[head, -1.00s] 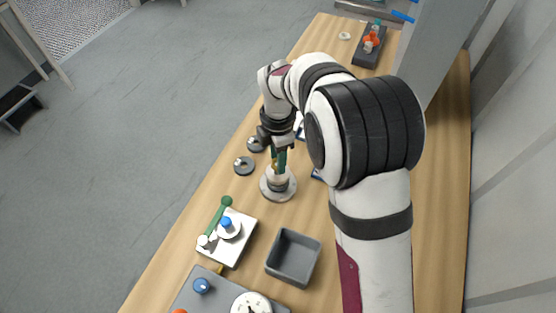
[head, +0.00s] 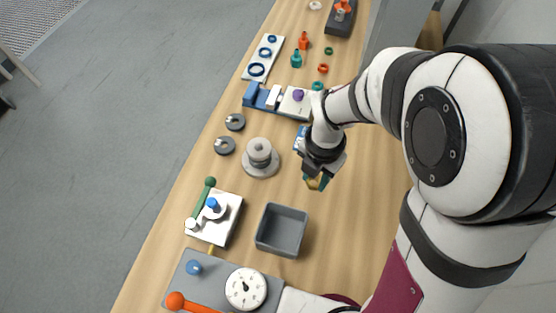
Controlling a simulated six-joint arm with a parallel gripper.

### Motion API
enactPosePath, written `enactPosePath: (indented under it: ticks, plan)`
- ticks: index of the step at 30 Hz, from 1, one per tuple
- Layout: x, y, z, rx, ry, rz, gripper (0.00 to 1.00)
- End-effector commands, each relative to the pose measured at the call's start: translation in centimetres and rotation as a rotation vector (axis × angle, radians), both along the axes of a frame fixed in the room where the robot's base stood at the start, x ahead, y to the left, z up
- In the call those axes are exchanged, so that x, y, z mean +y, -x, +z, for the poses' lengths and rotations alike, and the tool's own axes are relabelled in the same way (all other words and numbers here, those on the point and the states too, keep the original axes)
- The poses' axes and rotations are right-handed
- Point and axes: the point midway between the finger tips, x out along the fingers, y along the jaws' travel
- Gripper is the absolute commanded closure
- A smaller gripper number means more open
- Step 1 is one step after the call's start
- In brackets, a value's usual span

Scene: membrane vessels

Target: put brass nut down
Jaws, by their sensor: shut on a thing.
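My gripper (head: 316,183) is above the table, to the right of the grey stepped vessel and up and right of the grey bin. It is shut on the brass nut (head: 313,184), a small gold-coloured piece that shows between the green fingertips. Much of the nut is hidden by the fingers. I cannot tell how high it is above the wood. The grey stepped vessel (head: 260,158) stands upright on its round base, apart from my gripper.
An open grey bin (head: 282,230) stands on the wooden table (head: 345,240). A white plate with a green-handled lever (head: 204,198) and a gauge box (head: 245,288) are at lower left. Dark rings (head: 225,146), a blue clamp fixture (head: 262,97) and coloured fittings (head: 297,58) lie farther back.

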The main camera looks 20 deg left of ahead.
Motion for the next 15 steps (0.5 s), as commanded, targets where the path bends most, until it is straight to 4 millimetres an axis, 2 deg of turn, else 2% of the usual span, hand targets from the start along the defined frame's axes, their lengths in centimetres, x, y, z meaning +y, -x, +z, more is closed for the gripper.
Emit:
enactPosePath:
  ticks: [3, 7, 11, 15]
  plan:
    - [4.0, 0.5, -2.4, 0.004, 0.002, 0.009, 1.00]
    - [7.3, 0.9, -4.5, 0.003, 0.002, 0.004, 1.00]
    - [9.0, 1.0, -5.5, 0.001, 0.001, 0.000, 1.00]
    - [9.1, 1.0, -8.3, 0.004, 0.003, -0.003, 1.00]
